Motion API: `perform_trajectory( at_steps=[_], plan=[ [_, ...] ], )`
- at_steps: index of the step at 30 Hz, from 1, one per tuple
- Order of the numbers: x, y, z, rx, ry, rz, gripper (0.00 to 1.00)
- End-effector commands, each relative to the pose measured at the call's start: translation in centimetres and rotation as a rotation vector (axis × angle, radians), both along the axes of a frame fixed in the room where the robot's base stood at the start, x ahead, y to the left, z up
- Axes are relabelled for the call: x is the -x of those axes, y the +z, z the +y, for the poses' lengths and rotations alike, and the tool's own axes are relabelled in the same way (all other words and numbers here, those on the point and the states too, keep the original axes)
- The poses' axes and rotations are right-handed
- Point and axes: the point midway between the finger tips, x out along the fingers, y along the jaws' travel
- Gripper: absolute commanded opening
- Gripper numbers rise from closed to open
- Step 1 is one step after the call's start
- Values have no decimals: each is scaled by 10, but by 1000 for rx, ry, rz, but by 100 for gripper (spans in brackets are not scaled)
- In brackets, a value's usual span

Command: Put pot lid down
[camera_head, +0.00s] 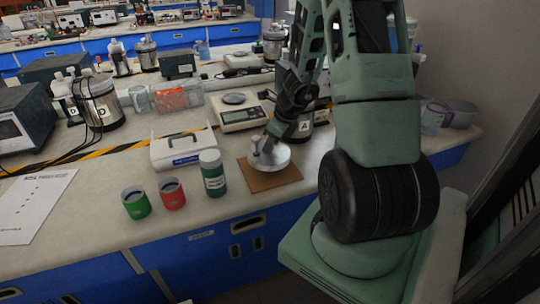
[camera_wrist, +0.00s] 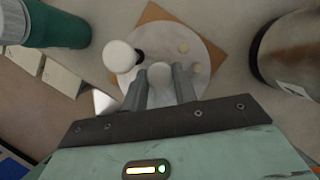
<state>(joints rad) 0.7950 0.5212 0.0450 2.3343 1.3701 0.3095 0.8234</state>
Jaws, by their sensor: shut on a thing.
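The pot lid (camera_head: 272,160) is a pale round disc at the brown square board (camera_head: 274,183) near the bench's front edge. In the wrist view the lid (camera_wrist: 196,38) covers most of the board (camera_wrist: 152,14). My gripper (camera_head: 266,148) is above the lid, its fingers shut on the lid's grey knob (camera_wrist: 160,74) in the wrist view. A white round cap on a dark stem (camera_wrist: 122,56) stands out left of the fingers. I cannot tell whether the lid touches the board.
A green bottle (camera_head: 212,172), red cup (camera_head: 172,193) and green cup (camera_head: 135,202) stand left of the board. A white box (camera_head: 184,150) and a scale (camera_head: 239,112) are behind. A metal pot (camera_wrist: 292,55) stands close on the right in the wrist view.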

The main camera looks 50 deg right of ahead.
Motion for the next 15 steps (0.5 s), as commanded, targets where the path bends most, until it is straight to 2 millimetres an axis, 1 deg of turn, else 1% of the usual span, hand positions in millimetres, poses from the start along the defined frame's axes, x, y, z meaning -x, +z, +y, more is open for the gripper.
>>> perform_trajectory(
  at_steps=[1,3,6,15],
  plan=[
    [0,-13,0,-3,0,2,0],
    [0,-23,1,-3,0,1,0],
    [0,-31,0,-2,0,1,0],
    [0,-31,0,-1,1,0,0]
  ],
)
